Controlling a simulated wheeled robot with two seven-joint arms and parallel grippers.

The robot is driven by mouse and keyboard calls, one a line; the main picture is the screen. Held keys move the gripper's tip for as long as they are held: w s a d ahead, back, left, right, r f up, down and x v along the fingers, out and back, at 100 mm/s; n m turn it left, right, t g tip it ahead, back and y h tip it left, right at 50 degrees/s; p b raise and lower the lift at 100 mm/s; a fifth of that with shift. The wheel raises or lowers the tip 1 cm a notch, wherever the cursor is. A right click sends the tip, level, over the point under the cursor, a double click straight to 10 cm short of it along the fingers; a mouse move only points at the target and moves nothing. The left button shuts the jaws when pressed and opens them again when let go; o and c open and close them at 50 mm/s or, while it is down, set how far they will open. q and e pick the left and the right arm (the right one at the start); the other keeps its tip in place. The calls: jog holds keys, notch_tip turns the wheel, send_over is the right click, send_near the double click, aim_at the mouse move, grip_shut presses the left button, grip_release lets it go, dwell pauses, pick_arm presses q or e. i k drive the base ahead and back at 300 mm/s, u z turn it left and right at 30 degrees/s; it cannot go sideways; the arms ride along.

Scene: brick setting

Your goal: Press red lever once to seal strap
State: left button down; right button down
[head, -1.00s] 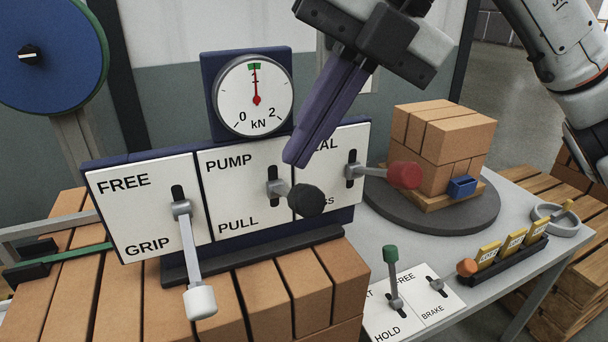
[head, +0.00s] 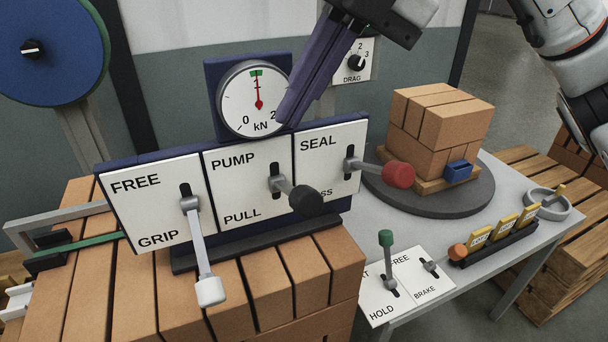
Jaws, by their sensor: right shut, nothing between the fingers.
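The red lever (head: 398,174) sticks out from the SEAL panel (head: 322,160), its knob toward the right and its stem roughly level. My right gripper (head: 288,120) is shut and empty, its fingers pointing down and left beside the gauge (head: 254,97), above the panels and apart from the red lever. The gauge needle points nearly straight up, at the green mark. The black-knobbed lever (head: 305,199) on the PUMP/PULL panel sticks outward. The white-knobbed lever (head: 208,288) on the FREE/GRIP panel points down. My left gripper is not in view.
A brick stack (head: 437,125) with a blue seal block (head: 458,171) stands on a round turntable (head: 400,200) behind the red knob. A green lever (head: 387,240) and a tag rack (head: 495,245) are at the lower right. Bricks (head: 270,290) lie below the panels.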

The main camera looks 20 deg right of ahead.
aim_at(397, 175)
jog(key=k, duration=1)
